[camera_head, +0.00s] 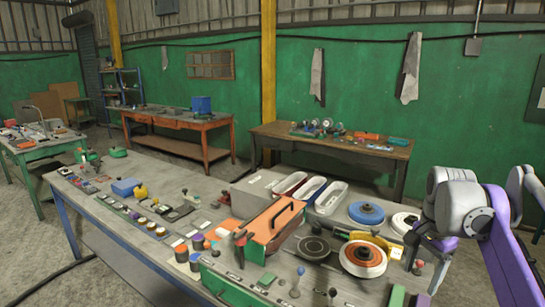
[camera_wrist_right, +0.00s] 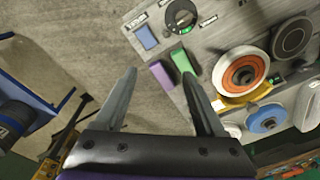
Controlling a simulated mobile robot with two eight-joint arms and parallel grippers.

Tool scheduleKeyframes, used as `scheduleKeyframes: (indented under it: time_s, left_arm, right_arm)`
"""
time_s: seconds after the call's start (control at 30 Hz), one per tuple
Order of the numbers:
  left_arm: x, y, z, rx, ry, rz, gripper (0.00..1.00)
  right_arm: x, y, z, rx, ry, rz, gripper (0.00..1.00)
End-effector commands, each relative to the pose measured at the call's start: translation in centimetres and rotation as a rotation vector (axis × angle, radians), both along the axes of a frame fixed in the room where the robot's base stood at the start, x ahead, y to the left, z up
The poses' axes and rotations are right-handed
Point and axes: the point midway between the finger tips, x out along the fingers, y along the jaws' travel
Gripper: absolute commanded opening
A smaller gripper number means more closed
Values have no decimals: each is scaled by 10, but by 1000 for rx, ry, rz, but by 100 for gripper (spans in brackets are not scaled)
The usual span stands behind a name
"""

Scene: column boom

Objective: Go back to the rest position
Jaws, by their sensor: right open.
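My right gripper (camera_head: 425,275) hangs at the right front of the workbench, below my purple and grey arm. In the right wrist view its two dark fingers (camera_wrist_right: 159,77) stand wide apart, with nothing between them. Past the fingertips lie a green block (camera_wrist_right: 183,61) and a purple block (camera_wrist_right: 161,75) at the bench edge, apart from the gripper. The workbench (camera_head: 140,173) stretches across the front of the head view. My left gripper is in neither view.
An orange toolbox (camera_head: 262,232), a white-and-orange disc (camera_head: 363,258), a blue disc (camera_head: 366,213) and open trays (camera_head: 330,197) crowd the bench near my right arm. Other tables (camera_head: 178,118) stand behind.

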Motion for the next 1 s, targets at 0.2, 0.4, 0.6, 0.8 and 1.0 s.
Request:
scheduleKeyframes:
  time_s: [0.2, 0.4, 0.6, 0.8, 1.0]
  left_arm:
    - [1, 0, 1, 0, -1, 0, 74]
    - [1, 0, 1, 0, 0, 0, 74]
    - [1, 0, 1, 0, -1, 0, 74]
    - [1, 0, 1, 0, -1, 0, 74]
    - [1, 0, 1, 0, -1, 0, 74]
  right_arm:
    - [-33, 47, -32, -56, -96, 289, 72]
    - [-89, 96, -92, -144, -210, 634, 72]
    - [-149, 132, -164, -250, -314, 949, 72]
    - [-184, 148, -210, -324, -375, 1127, 72]
    - [-191, 151, -219, -341, -386, 1165, 72]
